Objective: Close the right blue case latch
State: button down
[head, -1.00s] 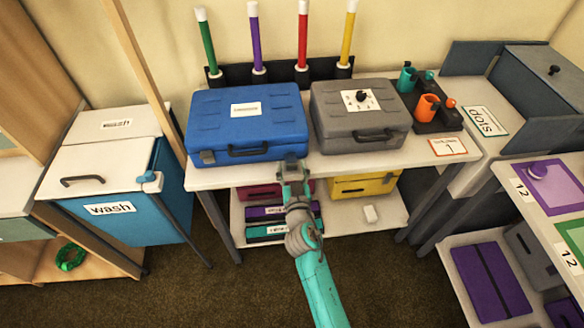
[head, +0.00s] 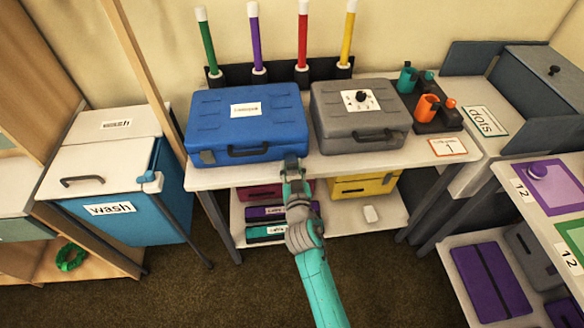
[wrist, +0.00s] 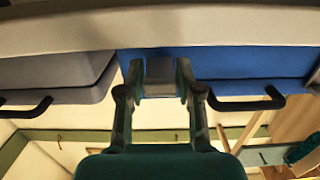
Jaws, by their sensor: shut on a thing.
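The blue case (head: 285,118) lies closed on the white table, its black handle (head: 248,151) at the front. My gripper (head: 291,163) is at the right end of its front face. In the wrist view, which is turned upside down, my gripper (wrist: 161,78) has its two fingers on either side of a small grey block, the right latch (wrist: 160,74), at the corner of the blue case (wrist: 235,66). The fingers hide most of the latch in the head view. I cannot tell whether it is fully fastened.
A grey case (head: 360,130) stands just right of my gripper, with a narrow gap between the cases. The white table's front edge (head: 345,165) runs below my fingers. A lower shelf (head: 375,222) holds coloured boxes.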

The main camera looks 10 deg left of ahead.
aim_at(290, 155)
jog(key=shift+r+g, duration=0.35)
jog(key=shift+g, duration=0.25)
jog(key=shift+w+a+r+g+h, duration=0.1)
jog(key=shift+r+g+h, duration=0.45)
jog(key=shift+g, duration=0.65)
jog(key=g, duration=0.1)
jog(key=r+g+h, duration=0.1)
jog(key=g, duration=0.1)
jog(key=shift+w+r, duration=0.3)
jog(key=shift+w, duration=0.05)
jog(key=g, duration=0.1)
jog(key=r+g, duration=0.1)
jog(key=shift+w+a+g+h, duration=0.2)
jog(key=shift+w+g+h, duration=0.1)
jog(key=shift+w+h, duration=0.1)
jog(key=shift+w+a+r+g+h, duration=0.15)
jog(key=shift+w+g+h, duration=0.2)
jog(key=shift+g, duration=0.75)
jog(key=shift+w+r+g+h, duration=0.2)
jog(key=shift+w+g, duration=0.15)
jog(key=shift+g, duration=0.75)
jog(key=c, duration=0.8)
grip_release()
jog(key=shift+f, duration=0.1)
jog(key=shift+o, duration=0.2)
